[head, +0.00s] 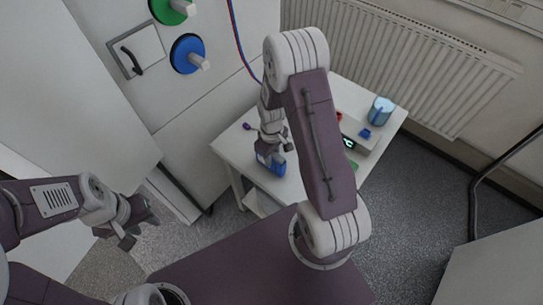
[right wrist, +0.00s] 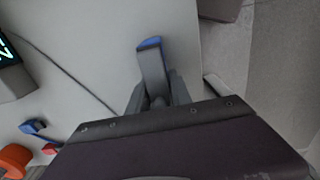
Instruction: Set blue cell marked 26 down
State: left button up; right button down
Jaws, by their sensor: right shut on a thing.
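The blue cell (head: 271,164) is in the jaws of my right gripper (head: 269,150), over the near left part of the white table (head: 233,143). In the right wrist view, a blue end of the cell (right wrist: 149,43) shows beyond the grey fingers of the right gripper (right wrist: 153,75). The rest of it is hidden there, and I cannot read a number on it. I cannot tell whether the cell touches the tabletop. My left gripper (head: 138,222) is open and empty, away to the left of the table.
A device with a lit display (head: 349,143), a small blue clip (head: 365,133) and a light-blue container (head: 381,110) stand at the table's right. A small purple thing (head: 246,126) lies at its left. A radiator (head: 400,60) is behind; a cabinet (head: 180,110) stands left.

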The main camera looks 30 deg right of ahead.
jog(key=shift+f, duration=0.1)
jog(key=c, duration=1.2)
grip_release()
jog(key=shift+o, duration=0.2)
